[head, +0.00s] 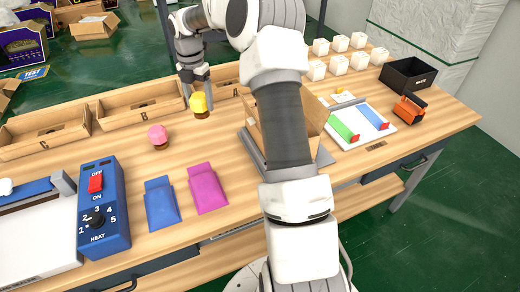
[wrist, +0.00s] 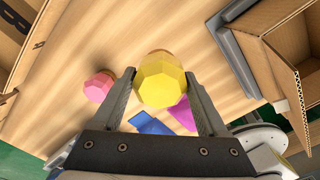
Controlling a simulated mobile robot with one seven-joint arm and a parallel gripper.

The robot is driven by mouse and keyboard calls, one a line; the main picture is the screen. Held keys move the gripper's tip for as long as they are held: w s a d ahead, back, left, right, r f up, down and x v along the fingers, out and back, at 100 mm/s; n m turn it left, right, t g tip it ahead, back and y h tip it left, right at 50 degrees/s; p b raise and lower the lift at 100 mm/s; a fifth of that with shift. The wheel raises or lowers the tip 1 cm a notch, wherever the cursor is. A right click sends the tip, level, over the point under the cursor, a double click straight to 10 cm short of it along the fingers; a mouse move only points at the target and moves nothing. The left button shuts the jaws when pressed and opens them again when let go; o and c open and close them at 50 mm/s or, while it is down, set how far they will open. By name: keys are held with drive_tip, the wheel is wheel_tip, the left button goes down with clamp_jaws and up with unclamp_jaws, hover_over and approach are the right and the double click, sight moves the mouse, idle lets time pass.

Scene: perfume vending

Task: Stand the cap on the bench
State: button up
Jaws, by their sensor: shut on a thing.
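A yellow faceted cap (head: 198,102) with a brown lower part is over the bench (head: 240,190), in front of the cardboard trays. In the wrist view my gripper (wrist: 160,92) is shut on the yellow cap (wrist: 162,82), one finger on each side. The cap is upright or nearly so in the head view. I cannot tell whether its base touches the bench. My gripper (head: 192,88) is partly hidden behind the cap in the head view. A pink faceted cap (head: 158,135) with a brown base stands on the bench to the left; it also shows in the wrist view (wrist: 99,87).
A blue heat box (head: 103,210), a blue packet (head: 161,203) and a magenta packet (head: 207,188) lie nearer. Cardboard trays (head: 140,104) line the back. An open cardboard box (head: 309,112) stands to the right, partly behind my arm. Bare bench surrounds the pink cap.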

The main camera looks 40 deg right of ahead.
wheel_tip(320, 180, down, 10)
drive_tip(key=shift+b, duration=0.85)
drive_tip(key=shift+f, duration=0.1)
drive_tip(key=o, duration=1.3)
wheel_tip(320, 180, up, 12)
drive_tip(key=shift+r+p, duration=0.1)
drive_tip(key=shift+p, duration=0.9)
